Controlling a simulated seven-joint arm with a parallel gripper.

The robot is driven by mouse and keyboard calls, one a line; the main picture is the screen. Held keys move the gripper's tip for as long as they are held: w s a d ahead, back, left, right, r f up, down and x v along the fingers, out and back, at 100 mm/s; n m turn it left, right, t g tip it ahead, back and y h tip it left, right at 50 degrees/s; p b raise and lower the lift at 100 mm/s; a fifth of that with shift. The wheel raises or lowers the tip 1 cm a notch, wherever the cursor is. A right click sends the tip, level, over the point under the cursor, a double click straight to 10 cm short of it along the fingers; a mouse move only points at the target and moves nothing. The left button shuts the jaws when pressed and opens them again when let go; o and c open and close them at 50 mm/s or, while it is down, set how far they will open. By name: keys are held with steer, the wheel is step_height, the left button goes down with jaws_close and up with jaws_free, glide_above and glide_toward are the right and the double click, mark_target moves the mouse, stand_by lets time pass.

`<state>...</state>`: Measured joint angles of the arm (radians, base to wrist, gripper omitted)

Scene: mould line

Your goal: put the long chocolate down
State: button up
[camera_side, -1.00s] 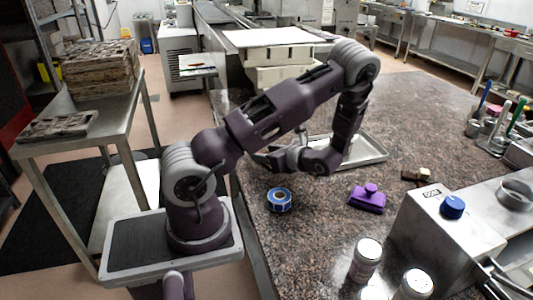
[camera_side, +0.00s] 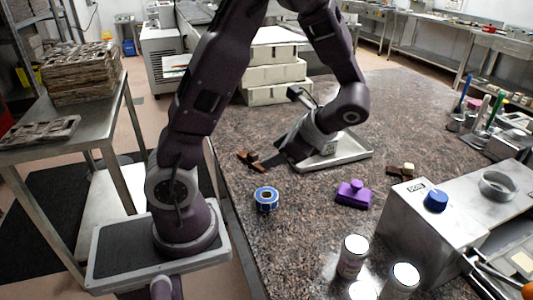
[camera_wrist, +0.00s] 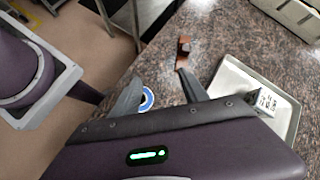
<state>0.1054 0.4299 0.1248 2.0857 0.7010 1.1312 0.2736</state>
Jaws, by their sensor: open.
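My gripper (camera_side: 266,165) is low over the counter. In the wrist view its two fingers (camera_wrist: 158,76) are spread, with bare counter and part of a blue roll between them. No chocolate shows between the fingers.
A shallow metal tray (camera_side: 350,157) lies under and beside my wrist. The blue roll (camera_side: 266,199) and a purple handled block (camera_side: 353,194) are in front. A smaller brown and tan piece (camera_side: 401,171) lies right. Jars and a metal machine (camera_side: 440,225) fill the front right.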

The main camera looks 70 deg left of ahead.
steer(key=s+d+r+n+t+h, duration=0.4)
steer(key=d+r, duration=0.1)
steer(key=d, duration=0.2)
steer(key=s+d+r+n+t+h, duration=0.3)
steer(key=s+d+r+n+t, duration=0.1)
steer(key=d, duration=0.4)
step_height(320, 180, up, 2)
steer(key=shift+s+d+r+t+h, duration=0.2)
steer(key=shift+d+t+h, duration=0.15)
steer(key=shift+t, duration=0.45)
